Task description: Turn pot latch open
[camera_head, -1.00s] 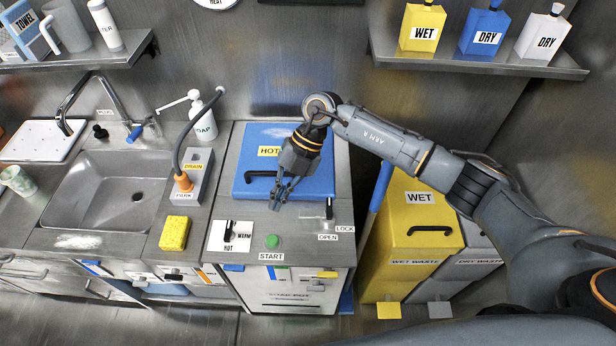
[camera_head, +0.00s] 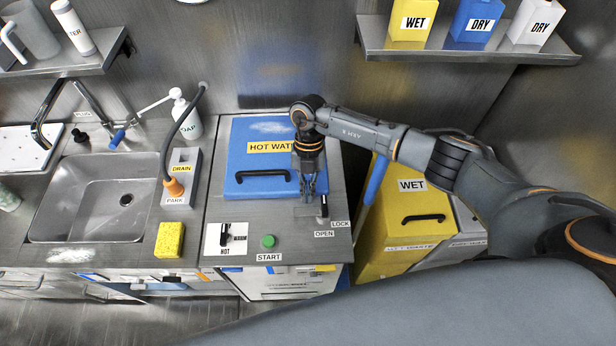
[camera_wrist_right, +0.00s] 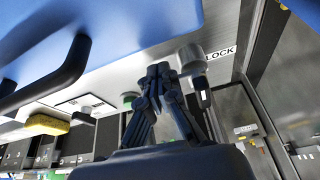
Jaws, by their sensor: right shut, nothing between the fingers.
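The pot latch (camera_head: 324,207) is a small metal knob with a dark lever, at the front right of the hot water pot's blue lid (camera_head: 250,183). The LOCK label (camera_head: 340,224) and the OPEN label (camera_head: 324,234) are beside it. In the right wrist view the latch (camera_wrist_right: 189,57) is just right of my fingertips, beside the LOCK label. My right gripper (camera_head: 308,198) points down, shut and empty, at the latch's left side. I cannot tell whether it touches the latch. In the right wrist view its fingertips (camera_wrist_right: 160,74) are together. My left gripper is not in view.
The lid's black handle (camera_head: 263,173) is left of my gripper. A green START button (camera_head: 268,241) and a HOT/WARM switch (camera_head: 226,237) are in front. A yellow WET bin (camera_head: 402,234) stands right of the counter. The sink (camera_head: 100,200) is at left.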

